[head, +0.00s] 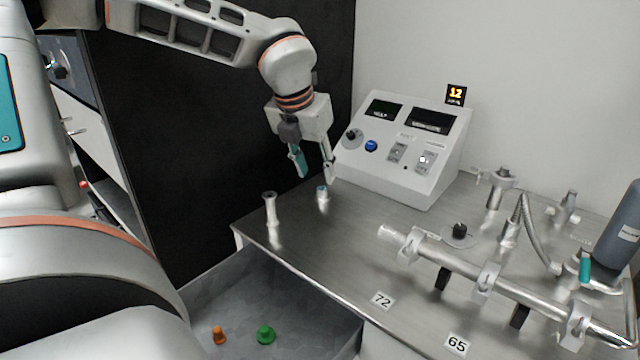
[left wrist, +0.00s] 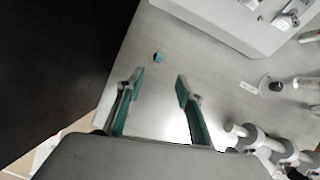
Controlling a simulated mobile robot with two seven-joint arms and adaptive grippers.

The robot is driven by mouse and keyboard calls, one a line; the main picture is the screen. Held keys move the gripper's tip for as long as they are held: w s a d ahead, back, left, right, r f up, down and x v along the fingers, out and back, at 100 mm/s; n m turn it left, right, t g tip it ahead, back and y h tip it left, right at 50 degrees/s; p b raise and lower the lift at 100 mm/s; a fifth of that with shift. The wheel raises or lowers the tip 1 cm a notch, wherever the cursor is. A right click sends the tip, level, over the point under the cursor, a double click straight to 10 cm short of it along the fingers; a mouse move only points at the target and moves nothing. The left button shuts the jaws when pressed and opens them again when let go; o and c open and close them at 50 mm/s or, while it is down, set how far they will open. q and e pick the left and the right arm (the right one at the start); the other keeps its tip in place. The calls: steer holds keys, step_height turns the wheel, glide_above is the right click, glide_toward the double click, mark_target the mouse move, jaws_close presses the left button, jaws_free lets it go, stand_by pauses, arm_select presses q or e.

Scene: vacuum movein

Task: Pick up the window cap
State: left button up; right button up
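A small metal cylinder with a teal-blue top (head: 322,192), which looks like the window cap, stands upright on the steel table near its back left. The left wrist view shows it as a small teal disc (left wrist: 158,57) beyond the fingertips, roughly in line with the gap between them. My left gripper (head: 316,173) points down just above it, fingers apart and empty. The gripper's two teal-padded fingers (left wrist: 160,82) are spread in the left wrist view. My right gripper is not in view.
A flared metal post (head: 269,212) stands left of the cylinder, near the table edge. A white control box (head: 405,150) is close behind right. A pipe assembly (head: 485,283) and dark bottle (head: 617,235) occupy the right. Orange (head: 219,336) and green (head: 266,334) pieces lie lower, at the front left.

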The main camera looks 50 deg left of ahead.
mark_target(322, 189)
arm_select(q)
steer(key=shift+w+a+f, duration=0.25)
steer(key=shift+w+f, duration=0.1)
steer(key=shift+f, duration=0.25)
steer(key=shift+w+a+f, duration=0.25)
steer(key=shift+w+f, duration=0.1)
steer(key=shift+f, duration=0.25)
steer(key=b+x, duration=0.1)
steer(key=x, duration=0.4)
steer(key=shift+w+a, duration=0.2)
steer(key=shift+w, duration=0.05)
jaws_close()
